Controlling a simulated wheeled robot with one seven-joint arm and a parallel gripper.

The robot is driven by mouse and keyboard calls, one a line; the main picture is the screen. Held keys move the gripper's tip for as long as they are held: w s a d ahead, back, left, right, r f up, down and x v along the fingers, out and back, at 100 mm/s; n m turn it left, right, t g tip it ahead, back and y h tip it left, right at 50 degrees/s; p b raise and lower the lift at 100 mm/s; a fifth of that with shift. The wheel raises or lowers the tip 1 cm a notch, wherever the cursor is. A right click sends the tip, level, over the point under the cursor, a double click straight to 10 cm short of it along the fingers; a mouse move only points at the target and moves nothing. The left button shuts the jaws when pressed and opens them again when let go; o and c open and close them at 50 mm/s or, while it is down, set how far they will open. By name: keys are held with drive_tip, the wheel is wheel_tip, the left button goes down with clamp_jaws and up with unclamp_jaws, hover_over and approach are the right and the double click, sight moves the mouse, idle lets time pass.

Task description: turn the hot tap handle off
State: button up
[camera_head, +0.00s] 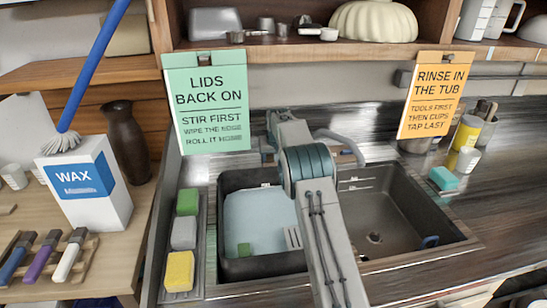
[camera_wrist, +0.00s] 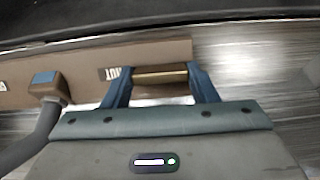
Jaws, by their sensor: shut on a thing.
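A brass-coloured bar, which looks like the hot tap handle (camera_wrist: 160,76), lies between the two blue fingers of my gripper (camera_wrist: 159,72) in the wrist view. The fingers are shut on it. Beside it, on a brown plate (camera_wrist: 75,62), is a small label (camera_wrist: 118,74) with upside-down lettering, partly hidden by a finger. Left of it in the wrist view is a brown block with a blue top (camera_wrist: 46,78) and a curved grey pipe (camera_wrist: 30,145). In the head view my arm hides the handle; the grey spout (camera_head: 342,138) curves out to its right.
A dark double sink (camera_head: 375,222) lies below my arm, its left basin holding pale water (camera_head: 255,215). A green sign (camera_head: 207,100) and an orange sign (camera_head: 436,95) hang from the shelf above. Sponges (camera_head: 184,232) line a tray at left; a teal block (camera_head: 443,178) sits right.

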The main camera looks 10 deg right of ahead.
drive_tip(key=o, duration=1)
drive_tip(key=b+v, duration=0.2)
drive_tip(key=v, duration=1.1)
drive_tip(key=shift+s+r, duration=0.2)
drive_tip(key=shift+r, duration=0.15)
